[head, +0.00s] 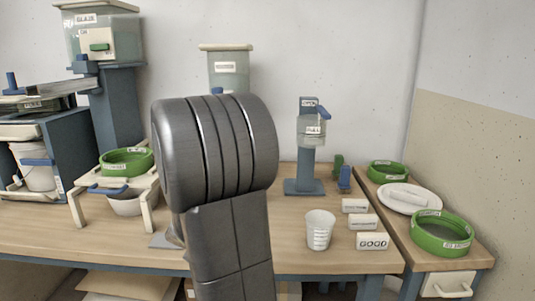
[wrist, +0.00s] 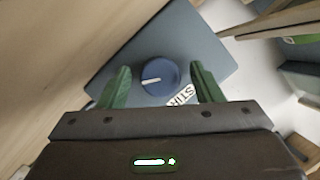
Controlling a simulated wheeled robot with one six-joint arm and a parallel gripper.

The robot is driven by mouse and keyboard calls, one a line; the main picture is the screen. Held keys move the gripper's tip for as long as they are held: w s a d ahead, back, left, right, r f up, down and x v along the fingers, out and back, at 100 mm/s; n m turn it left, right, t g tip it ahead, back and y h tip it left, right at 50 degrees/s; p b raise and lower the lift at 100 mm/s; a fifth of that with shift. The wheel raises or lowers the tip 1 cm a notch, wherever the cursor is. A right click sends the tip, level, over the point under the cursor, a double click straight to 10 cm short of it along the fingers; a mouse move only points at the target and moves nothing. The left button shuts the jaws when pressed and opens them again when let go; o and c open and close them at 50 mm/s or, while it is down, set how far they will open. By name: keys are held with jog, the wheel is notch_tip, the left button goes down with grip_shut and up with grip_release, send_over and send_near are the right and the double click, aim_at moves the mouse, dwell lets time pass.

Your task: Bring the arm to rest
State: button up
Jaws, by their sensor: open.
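My arm (head: 225,190) stands large in the middle of the head view, and my gripper is hidden behind it there. In the wrist view my gripper (wrist: 159,80) is open, with its two green fingers apart. A round blue knob (wrist: 158,76) with a white pointer line shows between the fingers, with a gap on each side. The knob sits on a blue-grey panel (wrist: 205,48) with a label that seems to read STIR. I cannot tell how far the fingertips are from the panel.
The wooden bench (head: 290,258) carries a white cup (head: 320,230), a dispenser stand (head: 305,150) and a GOOD sign (head: 373,242). Green sieves (head: 443,233) and a white plate (head: 408,199) are on the right. A glaze tank (head: 103,38) stands at the left. The wall behind is bare.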

jog(key=shift+r+n+h+p, duration=0.25)
jog(key=shift+n+h+p, duration=0.65)
jog(key=shift+p, duration=2.4)
jog(key=shift+a+n+g+p, duration=0.1)
jog(key=shift+n+g+p, duration=0.25)
jog(key=shift+p, duration=0.5)
jog(key=n+h+p, duration=0.1)
jog(key=n+p, duration=0.1)
jog(key=p, duration=0.4)
jog(key=shift+n+p, duration=0.25)
jog(key=shift+p, duration=0.15)
jog(key=n+h+p, duration=0.2)
jog(key=p, duration=0.4)
jog(key=shift+a, duration=0.1)
jog(key=shift+f+n+h+p, duration=0.15)
jog(key=shift+n+h+p, duration=0.15)
jog(key=shift+n+p, duration=0.15)
